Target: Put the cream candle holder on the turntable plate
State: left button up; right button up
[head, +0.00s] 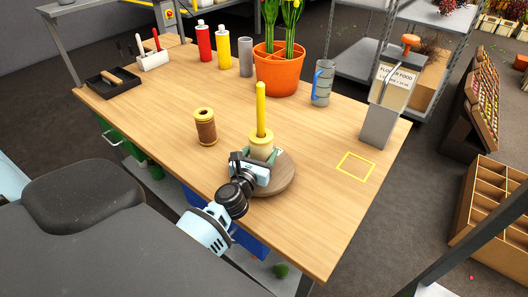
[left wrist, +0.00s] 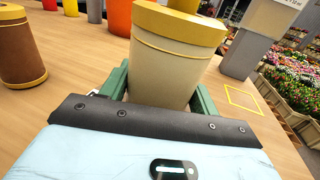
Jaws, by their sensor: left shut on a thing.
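The cream candle holder (head: 262,144), with a yellow rim and a tall yellow candle (head: 261,108) in it, stands upright at the far side of the round wooden turntable plate (head: 284,184). My left gripper (head: 259,158) is over the plate and shut on the holder. In the left wrist view the holder (left wrist: 168,72) is between the green fingers of my left gripper (left wrist: 160,95). The holder's base is hidden by the gripper, so I cannot tell whether it touches the plate. My right gripper is not in view.
A brown twine spool (head: 205,128) stands left of the plate. A yellow square outline (head: 356,167) marks bare table at right.

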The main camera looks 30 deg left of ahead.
pick_arm(q)
jog(key=shift+w+r, duration=0.1)
jog(key=shift+r, duration=0.05)
jog(key=shift+f, duration=0.2)
jog(key=o, duration=1.1)
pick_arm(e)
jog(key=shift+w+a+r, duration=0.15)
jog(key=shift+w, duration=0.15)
pick_arm(q)
jog(key=shift+o, duration=0.2)
jog(key=shift+r, duration=0.15)
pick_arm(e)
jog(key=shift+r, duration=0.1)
pick_arm(q)
jog(key=shift+r, duration=0.15)
jog(key=s+d, duration=0.2)
jog(key=s, duration=1)
jog(key=shift+d, duration=0.15)
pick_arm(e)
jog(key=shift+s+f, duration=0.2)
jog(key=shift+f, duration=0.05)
